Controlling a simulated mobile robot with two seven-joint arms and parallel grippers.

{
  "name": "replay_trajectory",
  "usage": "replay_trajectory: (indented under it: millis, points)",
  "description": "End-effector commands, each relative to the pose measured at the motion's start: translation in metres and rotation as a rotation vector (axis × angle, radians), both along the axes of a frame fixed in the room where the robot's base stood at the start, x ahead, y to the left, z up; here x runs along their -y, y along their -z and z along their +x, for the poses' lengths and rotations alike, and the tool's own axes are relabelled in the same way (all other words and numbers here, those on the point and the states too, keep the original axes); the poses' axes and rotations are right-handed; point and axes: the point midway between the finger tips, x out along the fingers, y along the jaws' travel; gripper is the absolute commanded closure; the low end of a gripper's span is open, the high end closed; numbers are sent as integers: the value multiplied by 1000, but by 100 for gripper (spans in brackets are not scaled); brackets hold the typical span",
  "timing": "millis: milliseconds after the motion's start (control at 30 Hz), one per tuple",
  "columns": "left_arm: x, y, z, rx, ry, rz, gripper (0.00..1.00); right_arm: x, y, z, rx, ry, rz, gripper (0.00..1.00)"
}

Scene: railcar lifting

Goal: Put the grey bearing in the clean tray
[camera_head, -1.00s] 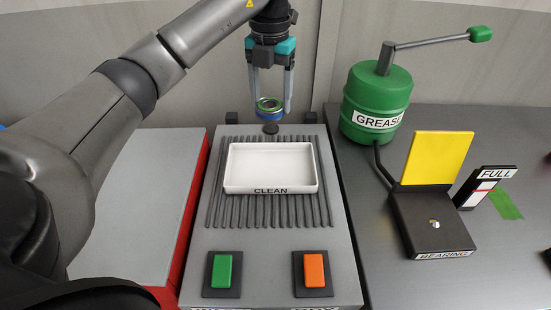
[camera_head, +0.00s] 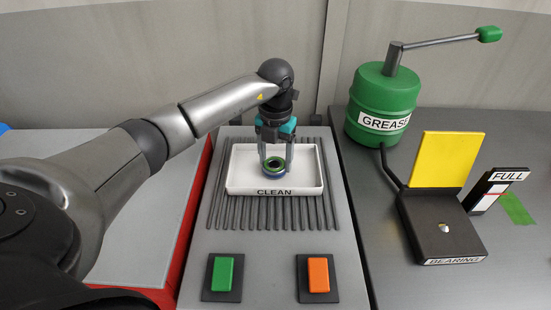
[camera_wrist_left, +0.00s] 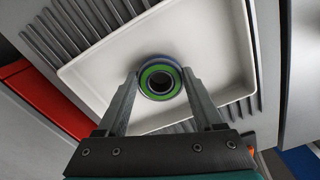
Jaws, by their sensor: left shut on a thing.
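The bearing (camera_head: 273,166) is a ring with a grey and blue outer rim, a green face and a dark bore. It also shows in the left wrist view (camera_wrist_left: 160,64). My left gripper (camera_head: 273,163) is shut on the bearing, one finger on each side, pointing down over the clean tray. The white clean tray (camera_head: 240,180), labelled CLEAN, lies on a ribbed grey top. The bearing is within the tray's outline in both views; I cannot tell whether it touches the tray floor. My right gripper is not in view.
A green button (camera_head: 222,273) and an orange button (camera_head: 318,273) stand in front of the tray. To the right are a green grease drum (camera_head: 383,95), a black bearing stand (camera_head: 440,225) with a yellow plate (camera_head: 433,159), and a FULL gauge (camera_head: 492,190).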

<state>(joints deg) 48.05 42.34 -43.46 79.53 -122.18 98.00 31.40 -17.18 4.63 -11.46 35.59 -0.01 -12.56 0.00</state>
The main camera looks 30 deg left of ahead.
Motion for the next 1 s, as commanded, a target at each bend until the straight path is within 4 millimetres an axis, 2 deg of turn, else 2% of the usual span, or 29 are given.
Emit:
replay_trajectory:
  millis: [300, 333, 567, 600, 867, 1000]
  points:
    - [0, 1, 1, 4, 0, 0, 100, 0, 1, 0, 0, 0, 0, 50]
    - [0, 2, 1, 2, 0, -1, 30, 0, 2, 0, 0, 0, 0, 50]
    - [0, 2, 1, 2, 0, -1, 4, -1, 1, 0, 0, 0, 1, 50]
    - [0, 1, 1, 2, 0, -1, 1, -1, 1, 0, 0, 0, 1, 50]
    - [0, 0, 1, 2, 0, -1, 1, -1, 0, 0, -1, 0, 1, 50]
    - [0, -14, 2, 7, 1, -1, 1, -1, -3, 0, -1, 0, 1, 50]
